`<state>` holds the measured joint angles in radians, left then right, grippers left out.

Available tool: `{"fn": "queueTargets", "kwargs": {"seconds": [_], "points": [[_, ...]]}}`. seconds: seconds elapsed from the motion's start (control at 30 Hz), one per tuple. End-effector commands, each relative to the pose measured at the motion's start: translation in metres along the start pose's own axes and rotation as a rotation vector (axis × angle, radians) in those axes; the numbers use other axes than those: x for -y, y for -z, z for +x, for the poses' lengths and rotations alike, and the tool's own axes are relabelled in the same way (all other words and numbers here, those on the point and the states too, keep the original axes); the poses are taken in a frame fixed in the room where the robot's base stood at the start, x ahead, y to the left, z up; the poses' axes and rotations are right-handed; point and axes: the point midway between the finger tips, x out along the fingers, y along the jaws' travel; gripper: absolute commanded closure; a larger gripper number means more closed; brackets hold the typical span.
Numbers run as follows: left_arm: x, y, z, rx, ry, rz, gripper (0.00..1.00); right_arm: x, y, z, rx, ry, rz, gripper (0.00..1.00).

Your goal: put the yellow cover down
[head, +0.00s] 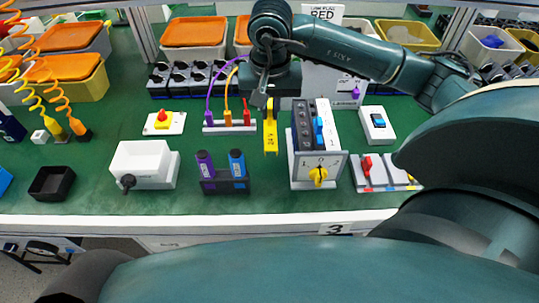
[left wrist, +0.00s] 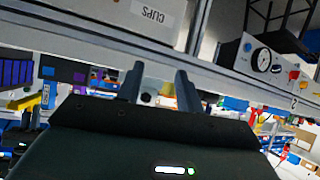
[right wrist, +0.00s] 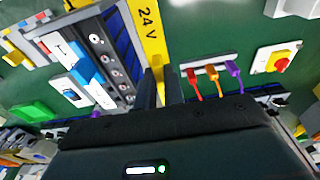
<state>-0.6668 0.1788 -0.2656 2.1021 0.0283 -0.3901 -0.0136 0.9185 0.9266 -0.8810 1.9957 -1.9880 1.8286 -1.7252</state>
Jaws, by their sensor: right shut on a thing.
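The yellow cover (head: 270,137) is a long narrow piece between the cable block and the rotary switch box in the head view. In the right wrist view the cover (right wrist: 147,30) shows "24 V" lettering. My right gripper (head: 267,97) is shut on its far end; the fingers (right wrist: 162,88) hide part of it. I cannot tell whether the cover touches the table. The rotary switch box (head: 302,165) has a yellow knob (head: 318,177) on its front, right of the cover. My left gripper (left wrist: 158,88) is open and empty, away from the table.
The green table (head: 100,190) has a bare patch in front of the cover. A holder (head: 223,185) with purple and blue pieces stands front left of it. The cable block (head: 229,126) is close on its left. A white box (head: 145,165) is further left.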

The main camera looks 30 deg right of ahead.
Motion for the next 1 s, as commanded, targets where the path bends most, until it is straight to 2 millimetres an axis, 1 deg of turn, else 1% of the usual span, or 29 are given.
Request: {"fn": "queueTargets", "kwargs": {"seconds": [0.03, 0.13, 0.27, 0.4, 0.5, 0.73, 0.9, 1.0], "points": [[-0.002, -0.005, 0.003, -0.003, -0.007, 0.001, 0.64, 0.000, -0.002, 0.015, 0.002, 0.000, 0.000, 1.00], [-0.003, -0.004, 0.004, -0.013, -0.014, -0.003, 0.64, 0.000, -0.003, 0.030, 0.002, 0.000, -0.001, 1.00], [-0.003, 0.003, 0.002, -0.028, -0.017, -0.011, 0.64, 0.000, -0.006, 0.046, 0.003, -0.001, -0.001, 1.00], [-0.002, 0.007, 0.000, -0.030, -0.014, -0.009, 0.64, 0.000, -0.009, 0.073, 0.004, -0.002, -0.002, 1.00], [-0.001, 0.006, -0.001, -0.027, -0.011, -0.006, 0.64, 0.000, -0.011, 0.088, 0.003, -0.001, -0.003, 1.00], [0.000, 0.004, -0.001, -0.020, -0.007, -0.005, 0.64, 0.001, -0.013, 0.107, 0.002, 0.001, -0.003, 1.00], [-0.001, 0.004, -0.001, -0.017, -0.004, -0.006, 0.64, 0.001, -0.016, 0.130, 0.003, 0.000, -0.003, 1.00], [-0.001, 0.004, -0.001, -0.016, -0.003, -0.008, 0.64, 0.001, -0.016, 0.135, 0.000, 0.002, -0.004, 1.00]]}}
